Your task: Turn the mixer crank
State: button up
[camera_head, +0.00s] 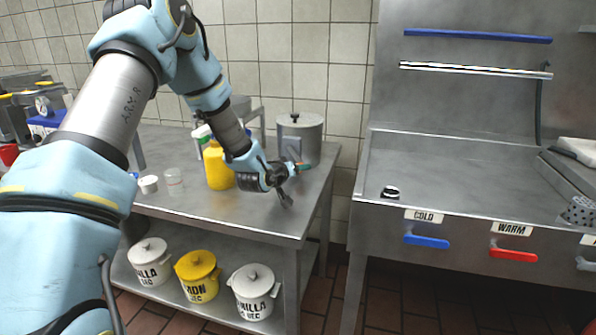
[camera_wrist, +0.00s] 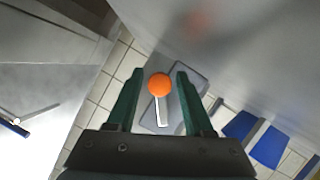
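The mixer looks like the grey metal cylinder with a lid and a dark top knob (camera_head: 299,135), at the back right corner of the steel table. The crank shows in the wrist view as an orange ball knob (camera_wrist: 159,84) on a short silver bar (camera_wrist: 163,112). My gripper (camera_wrist: 160,73) is open, with one green finger on each side of the orange knob and a gap showing on both sides. In the head view my gripper (camera_head: 303,166) is at the front of the cylinder; my wrist and fingers mostly hide the crank there.
A yellow bottle (camera_head: 217,167), a clear cup (camera_head: 173,181) and a small white cup (camera_head: 148,184) stand left on the table (camera_head: 240,215). Lidded pots, one yellow (camera_head: 199,286), stand on the lower shelf. A steel counter (camera_head: 440,175) is at right, across a gap.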

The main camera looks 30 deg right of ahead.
jog(key=shift+o, duration=0.7)
jog(key=b+v, duration=0.1)
jog(key=v, duration=1)
jog(key=shift+w, duration=0.1)
